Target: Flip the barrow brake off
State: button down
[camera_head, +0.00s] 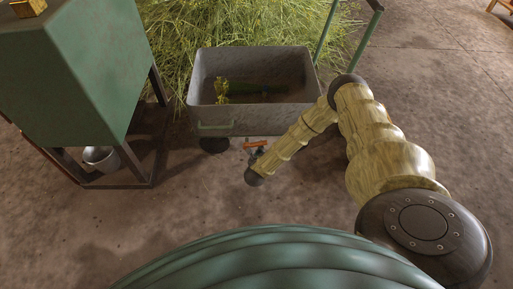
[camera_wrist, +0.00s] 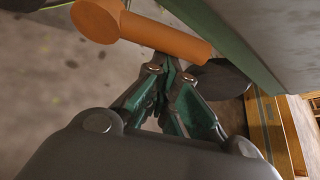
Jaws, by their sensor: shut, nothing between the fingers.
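In the wrist view the orange brake lever (camera_wrist: 165,36) runs across the top, with a round end at the left. My gripper (camera_wrist: 168,68) is shut and empty, its fingertips just at the lever's lower edge; I cannot tell if they touch. In the head view my gripper (camera_head: 252,156) is small beside the brake, partly hidden by my wrist.
A green cabinet on a dark frame (camera_head: 95,70) stands at the left, with a metal bucket (camera_head: 101,157) under it. Cut grass (camera_head: 255,22) is heaped behind the barrow. A dark wheel (camera_wrist: 222,77) lies close right of my fingers.

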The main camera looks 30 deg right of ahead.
jog(key=shift+f, duration=0.1)
notch_tip(320, 180, down, 4)
jog(key=s+b, duration=0.1)
jog(key=b, duration=0.2)
jog(key=p+v, duration=0.3)
jog(key=v, duration=0.7)
jog(key=shift+s+d, duration=0.2)
jog(key=shift+d, duration=0.15)
